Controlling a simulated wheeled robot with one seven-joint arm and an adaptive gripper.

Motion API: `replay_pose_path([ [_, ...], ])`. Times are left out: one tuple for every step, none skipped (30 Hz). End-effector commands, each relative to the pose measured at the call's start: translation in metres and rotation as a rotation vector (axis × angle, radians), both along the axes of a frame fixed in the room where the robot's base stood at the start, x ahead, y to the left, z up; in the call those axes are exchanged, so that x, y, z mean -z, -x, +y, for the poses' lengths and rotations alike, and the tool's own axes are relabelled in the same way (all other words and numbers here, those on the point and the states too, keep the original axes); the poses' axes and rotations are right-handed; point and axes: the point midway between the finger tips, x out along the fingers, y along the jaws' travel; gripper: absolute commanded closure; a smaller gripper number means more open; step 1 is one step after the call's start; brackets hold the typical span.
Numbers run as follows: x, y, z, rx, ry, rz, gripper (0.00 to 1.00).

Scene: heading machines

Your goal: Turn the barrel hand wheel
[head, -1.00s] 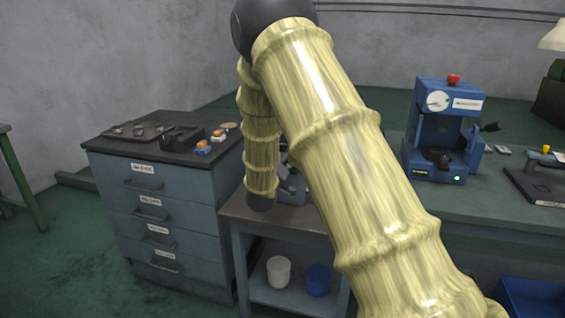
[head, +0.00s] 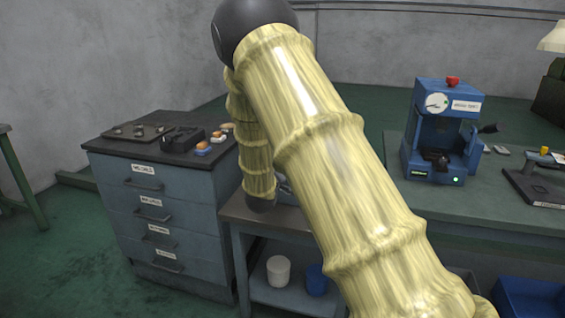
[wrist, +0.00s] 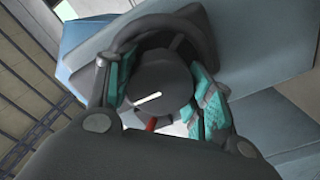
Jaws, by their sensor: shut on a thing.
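The barrel hand wheel (wrist: 152,76) is a dark round knob with a white line on its face, seen close up in the wrist view. My gripper (wrist: 163,88) has its teal finger pads on the left and right of the knob and is shut on it. A dark curved rim shows behind the knob, and a small red piece shows below it. In the head view my arm hides the wheel and the gripper; only a small grey part of the machine (head: 283,186) shows beside the arm.
A blue drawer cabinet (head: 165,210) stands left, with a dark tray (head: 137,132) and small parts on top. A white tub (head: 278,270) and a blue tub (head: 317,280) sit on the shelf below. A blue machine (head: 441,130) stands on the green bench at right.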

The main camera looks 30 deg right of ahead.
Motion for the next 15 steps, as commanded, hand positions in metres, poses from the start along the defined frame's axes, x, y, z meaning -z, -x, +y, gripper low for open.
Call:
replay_pose_path([
  [0.0008,-0.0001,0.0006,-0.001,-0.001,0.000,0.72],
  [0.0008,-0.0001,0.0006,-0.001,-0.001,0.000,0.72],
  [0.0008,-0.0001,0.0006,-0.001,-0.001,0.000,0.40],
  [0.0008,-0.0001,0.0006,-0.001,-0.001,0.000,0.35],
  [0.0007,-0.0001,0.0005,-0.001,-0.001,0.000,0.30],
  [0.0006,0.0001,0.0004,-0.001,-0.001,0.000,0.26],
  [0.0006,0.0001,0.0002,-0.001,-0.001,0.000,0.26],
  [0.0006,0.0002,0.0000,-0.001,-0.001,0.000,0.26],
  [0.0006,0.0003,-0.0001,0.000,0.000,0.000,0.26],
  [0.0005,0.0003,-0.0002,0.000,0.000,0.000,0.26],
  [0.0005,0.0004,-0.0003,0.000,0.000,0.000,0.26],
  [0.0003,0.0004,-0.0005,0.000,0.000,0.000,0.26],
  [0.0003,0.0004,-0.0005,0.000,0.000,0.000,0.26],
  [0.0003,0.0004,-0.0005,0.000,0.000,0.000,0.26],
  [0.0003,0.0006,-0.0003,0.000,0.000,0.000,0.26],
])
